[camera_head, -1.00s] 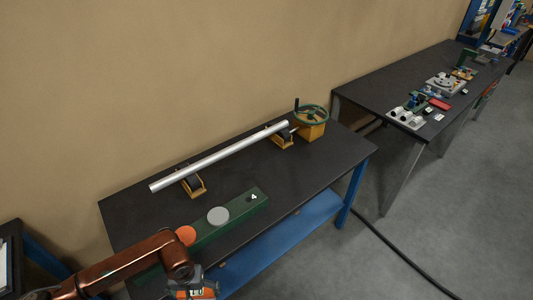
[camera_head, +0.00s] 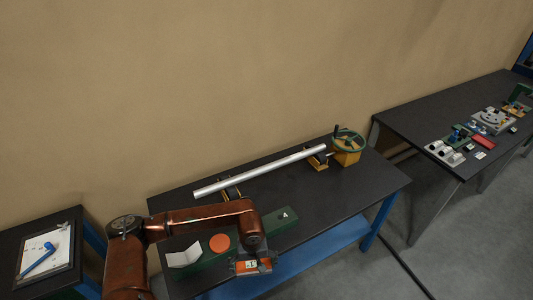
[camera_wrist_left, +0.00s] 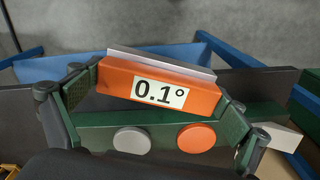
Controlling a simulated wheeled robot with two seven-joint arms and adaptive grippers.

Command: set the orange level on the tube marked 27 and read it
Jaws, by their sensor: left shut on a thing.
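A long silver tube (camera_head: 262,172) lies on yellow supports on the dark table; no 27 is readable on it. My left gripper (camera_head: 252,263) is shut on the orange level (camera_head: 265,264), in front of the green board and away from the tube. In the left wrist view the orange level (camera_wrist_left: 160,88) sits between the fingers (camera_wrist_left: 160,100), its display showing 0.1°. My right gripper is not in view.
The green board (camera_head: 285,219), marked 4 at its right end, carries an orange disc (camera_head: 220,243) and a white angled piece (camera_head: 185,256). A grey disc (camera_wrist_left: 132,139) shows in the wrist view. A green handwheel (camera_head: 348,141) stands at the tube's right end. Another table (camera_head: 400,118) stands right.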

